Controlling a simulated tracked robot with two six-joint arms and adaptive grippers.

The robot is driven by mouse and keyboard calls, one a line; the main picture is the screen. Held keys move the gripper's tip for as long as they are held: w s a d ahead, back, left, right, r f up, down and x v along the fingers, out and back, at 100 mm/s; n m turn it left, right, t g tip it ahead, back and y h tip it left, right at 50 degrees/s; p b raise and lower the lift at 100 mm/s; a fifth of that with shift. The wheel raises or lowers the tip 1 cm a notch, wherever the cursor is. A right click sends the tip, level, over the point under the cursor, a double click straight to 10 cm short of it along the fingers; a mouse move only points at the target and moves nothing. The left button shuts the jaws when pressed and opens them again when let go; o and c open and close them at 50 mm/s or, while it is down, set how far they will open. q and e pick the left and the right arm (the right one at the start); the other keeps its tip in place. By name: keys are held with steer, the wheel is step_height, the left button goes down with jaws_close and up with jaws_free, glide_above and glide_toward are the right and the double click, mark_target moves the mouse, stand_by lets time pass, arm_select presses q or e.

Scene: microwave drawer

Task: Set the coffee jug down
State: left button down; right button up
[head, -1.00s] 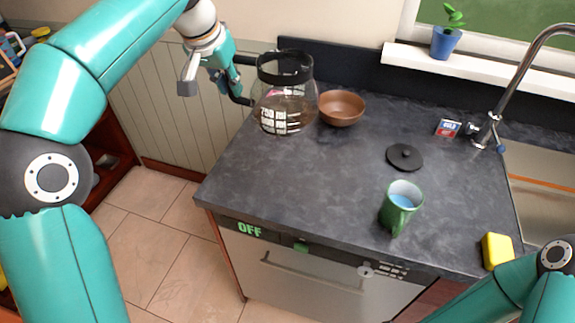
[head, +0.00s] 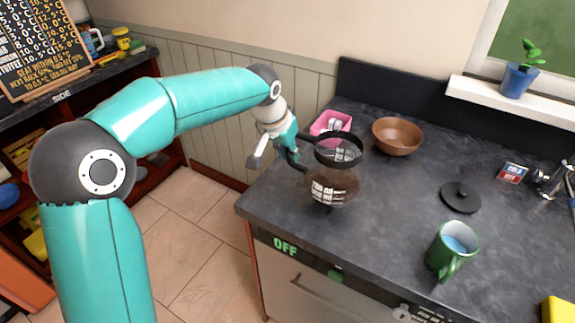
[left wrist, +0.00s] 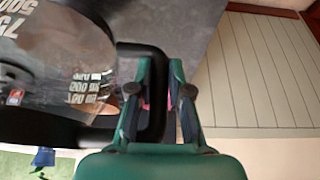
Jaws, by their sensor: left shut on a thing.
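The coffee jug (head: 334,186) is a clear glass pot with a black rim band, white markings and some brown liquid. In the head view it is upright at the left end of the dark countertop (head: 395,205); I cannot tell whether its base touches the top. My left gripper (head: 299,158) is shut on the jug's black handle. In the left wrist view the fingers (left wrist: 155,97) close around the handle (left wrist: 155,65), with the jug's glass (left wrist: 60,50) to the left. My right gripper is out of view.
A pink container (head: 331,122) stands behind the jug, and a brown bowl (head: 397,137) is behind it to the right. A black lid (head: 461,197) and a green mug (head: 452,250) with blue liquid stand farther right. Bare counter lies between jug and mug.

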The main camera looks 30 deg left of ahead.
mark_target(288, 164)
arm_select(q)
step_height(288, 164, down, 4)
steer(key=shift+f, duration=0.1)
stand_by(0.4)
steer(key=c, duration=1.5)
jaws_free()
steer(key=shift+f, duration=0.15)
steer(key=shift+c, duration=0.2)
steer(key=o, duration=0.4)
steer(key=shift+o, duration=0.2)
steer(key=v, duration=1.2)
